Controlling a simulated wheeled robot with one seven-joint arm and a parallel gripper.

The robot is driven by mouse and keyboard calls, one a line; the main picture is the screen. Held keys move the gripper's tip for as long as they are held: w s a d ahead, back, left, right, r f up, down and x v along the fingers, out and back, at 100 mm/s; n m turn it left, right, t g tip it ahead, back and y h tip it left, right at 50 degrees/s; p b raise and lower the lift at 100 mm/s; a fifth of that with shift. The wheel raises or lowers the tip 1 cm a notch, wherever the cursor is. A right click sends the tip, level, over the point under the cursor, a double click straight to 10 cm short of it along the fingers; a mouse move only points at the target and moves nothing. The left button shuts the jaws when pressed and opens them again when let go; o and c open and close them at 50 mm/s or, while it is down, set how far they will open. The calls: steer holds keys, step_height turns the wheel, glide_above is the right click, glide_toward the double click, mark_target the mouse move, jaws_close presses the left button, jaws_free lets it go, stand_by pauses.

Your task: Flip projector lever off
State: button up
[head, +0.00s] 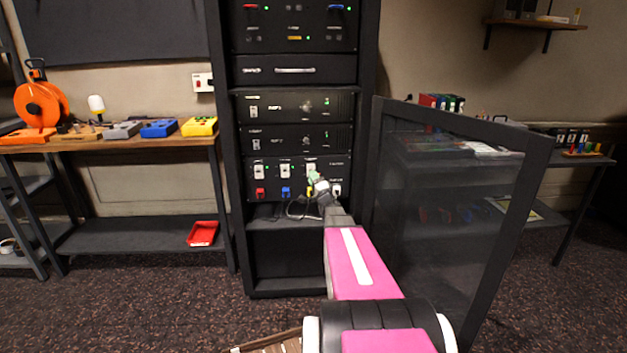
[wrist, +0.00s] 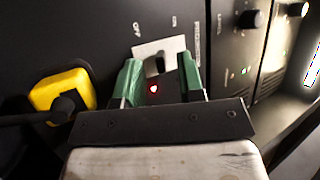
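A pale switch plate (wrist: 160,52) is on the rack's lower panel, with a dark slot or lever at its middle. It lies just ahead of my gripper (wrist: 159,72) in the wrist view. "OFF" is lettered above its left side and a second label above its right. The lever's exact position is hard to tell. A red light (wrist: 153,88) glows below the plate, between my green fingers. The fingers are apart and nothing shows held between them. In the head view, my gripper (head: 318,184) is at the rightmost of three switches (head: 311,167), partly covering that area.
A yellow plug (wrist: 62,90) with a black cable is close left of my gripper. Red (head: 260,193) and blue (head: 286,192) plugs are farther left. The rack's open mesh door (head: 450,205) stands right of my arm. A side table (head: 110,145) is at left.

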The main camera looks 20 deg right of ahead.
steer(key=v, duration=1)
steer(key=shift+s+f, duration=0.2)
steer(key=shift+s, duration=0.15)
steer(key=shift+d, duration=0.1)
steer(key=s+a+f+n+g+y, duration=0.25)
steer(key=a+n+g, duration=0.2)
steer(key=a, duration=0.45)
steer(key=s+a+f+n+g+y, duration=0.1)
steer(key=s+a+n+g+y, duration=0.25)
steer(key=a+g, duration=0.35)
steer(key=s+a+f+n+g+y, duration=0.2)
steer(key=s+a+n+g, duration=0.15)
steer(key=a, duration=0.65)
steer(key=s+f+n+g+h, duration=0.1)
steer(key=s+f+g+h, duration=0.1)
steer(key=s+g+h, duration=0.2)
steer(key=s+f+n+g+h, duration=0.1)
steer(key=s+f+g+h, duration=0.1)
steer(key=s+g+h, duration=0.2)
steer(key=shift+s+d+f+h, duration=0.15)
steer(key=shift+s+f+h, duration=0.15)
steer(key=shift+s+h, duration=2.2)
